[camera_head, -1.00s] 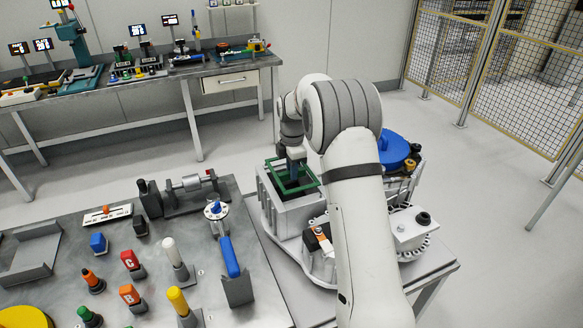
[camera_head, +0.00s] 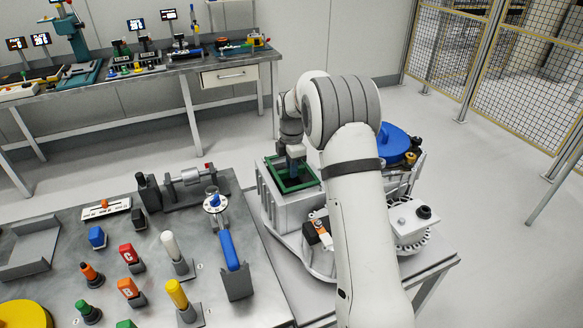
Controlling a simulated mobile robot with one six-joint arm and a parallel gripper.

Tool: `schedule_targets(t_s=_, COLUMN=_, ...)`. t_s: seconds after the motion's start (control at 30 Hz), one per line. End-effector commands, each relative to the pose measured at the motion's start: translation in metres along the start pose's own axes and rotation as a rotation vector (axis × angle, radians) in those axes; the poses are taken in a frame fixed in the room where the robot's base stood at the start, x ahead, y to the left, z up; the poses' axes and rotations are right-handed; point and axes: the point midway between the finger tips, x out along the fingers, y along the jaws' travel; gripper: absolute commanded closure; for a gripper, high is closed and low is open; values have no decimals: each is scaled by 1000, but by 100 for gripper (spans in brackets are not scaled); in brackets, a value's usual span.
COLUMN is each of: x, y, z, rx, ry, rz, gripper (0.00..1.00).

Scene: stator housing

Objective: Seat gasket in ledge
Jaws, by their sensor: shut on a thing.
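A green square gasket (camera_head: 283,187) is at the top opening of the grey box-shaped part of the stator housing (camera_head: 283,213), to the left of my arm. It looks roughly level with the rim. I cannot tell from this angle whether it lies in the ledge or just above it. My gripper (camera_head: 295,165) points down at the far right side of the gasket and is shut on it. The fingertips are small and partly hidden by the gripper's body. My arm hides part of the housing on the right.
A blue round cap (camera_head: 396,143) stands behind my arm on the right. The left table (camera_head: 75,245) holds several coloured pegs, blocks and tools. A back bench (camera_head: 150,85) stands far away.

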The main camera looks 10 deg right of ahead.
Motion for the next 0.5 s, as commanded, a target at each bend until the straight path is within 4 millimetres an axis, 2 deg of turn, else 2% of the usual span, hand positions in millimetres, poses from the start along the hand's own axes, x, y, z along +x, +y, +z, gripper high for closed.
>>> schedule_targets(t_s=0.5, x=14, y=0, z=-1, rx=-1, ry=0, rz=-1, gripper=100)
